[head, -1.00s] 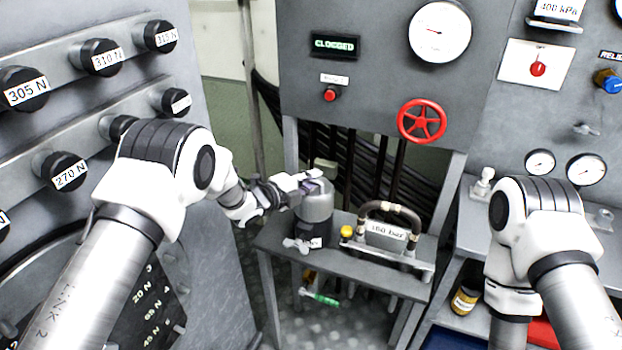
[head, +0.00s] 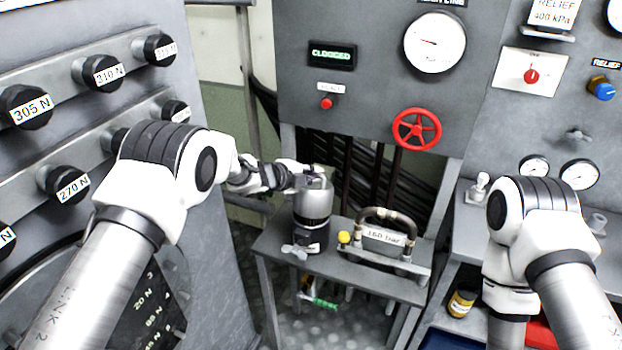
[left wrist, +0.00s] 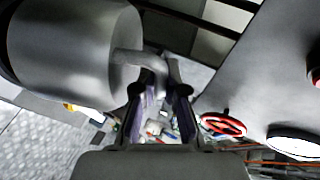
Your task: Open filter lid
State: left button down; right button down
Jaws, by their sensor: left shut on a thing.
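The filter (head: 311,212) is a grey metal cylinder with a dark lower part, standing on the small metal table in the head view. Its rounded lid (head: 313,200) has a bent handle on top. In the left wrist view the smooth lid (left wrist: 75,55) fills the upper left, and its curved handle (left wrist: 145,62) reaches to my fingers. My left gripper (head: 312,180) is at the lid's top, shut on the handle; its fingers also show in the left wrist view (left wrist: 160,105). A dark ribbed band shows below the lid. My right gripper is out of view.
Beside the filter on the table (head: 275,243) are a pipe handle labelled 150 bar (head: 385,236) and a yellow knob (head: 344,237). A red handwheel (head: 416,129) and a lit CLOGGED display (head: 331,54) are on the panel behind. Weight knobs (head: 70,184) line the left wall.

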pick_arm(q)
jog(key=shift+w+d+r+b, duration=0.15)
jog(key=shift+w+d+r, duration=0.1)
jog(key=shift+w, duration=0.45)
jog(key=shift+w+d+r+b, duration=0.1)
jog(key=shift+w+d, duration=0.1)
jog(key=shift+w, duration=0.55)
jog(key=shift+w+d+r+b, duration=0.15)
jog(key=shift+w+d+r, duration=0.1)
jog(key=shift+w, duration=0.45)
jog(key=c, duration=1.5)
grip_release()
jog(key=v, duration=1.2)
jog(key=shift+f, duration=0.1)
